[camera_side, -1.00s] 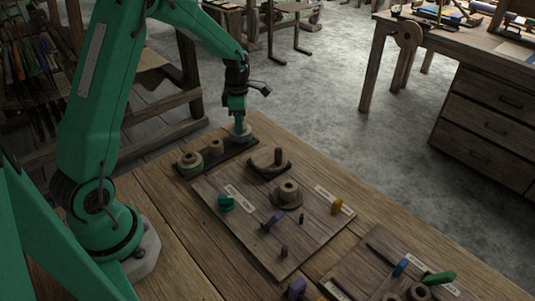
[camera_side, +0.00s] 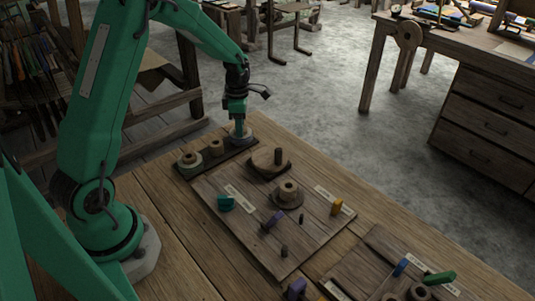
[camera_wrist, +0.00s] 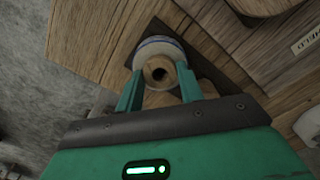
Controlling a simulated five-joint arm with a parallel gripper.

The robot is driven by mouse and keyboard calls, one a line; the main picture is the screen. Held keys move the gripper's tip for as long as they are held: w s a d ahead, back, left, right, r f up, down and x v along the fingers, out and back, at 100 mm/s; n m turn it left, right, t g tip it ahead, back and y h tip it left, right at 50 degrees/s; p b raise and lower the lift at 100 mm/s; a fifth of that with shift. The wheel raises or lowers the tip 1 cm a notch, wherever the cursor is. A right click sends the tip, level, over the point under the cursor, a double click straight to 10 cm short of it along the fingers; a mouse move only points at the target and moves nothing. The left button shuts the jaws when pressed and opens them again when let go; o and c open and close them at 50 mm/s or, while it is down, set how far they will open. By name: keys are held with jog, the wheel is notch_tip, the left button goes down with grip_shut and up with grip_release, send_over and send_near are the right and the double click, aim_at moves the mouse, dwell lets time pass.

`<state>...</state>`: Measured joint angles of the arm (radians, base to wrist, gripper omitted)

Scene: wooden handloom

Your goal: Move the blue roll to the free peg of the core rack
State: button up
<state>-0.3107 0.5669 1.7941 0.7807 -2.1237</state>
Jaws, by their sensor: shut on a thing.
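The blue roll (camera_side: 241,138) has a pale blue rim and a tan wooden core. It sits at the far right end of a dark narrow rack (camera_side: 205,168). In the wrist view the roll (camera_wrist: 157,47) is seen from above, with a dark hole in its core. My gripper (camera_side: 239,124) points down over it. In the wrist view my gripper's fingers (camera_wrist: 158,84) are closed against opposite sides of the core. The rack also has a plain wooden cylinder (camera_side: 216,147) in its middle and a pale greenish roll (camera_side: 190,160) at its near left end.
Another board (camera_side: 375,260) lies at front right.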

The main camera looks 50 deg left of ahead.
jog(key=shift+f, duration=0.2)
dwell(0.4)
jog(key=o, duration=1.3)
jog(key=shift+r, duration=0.1)
jog(key=shift+r, duration=3.45)
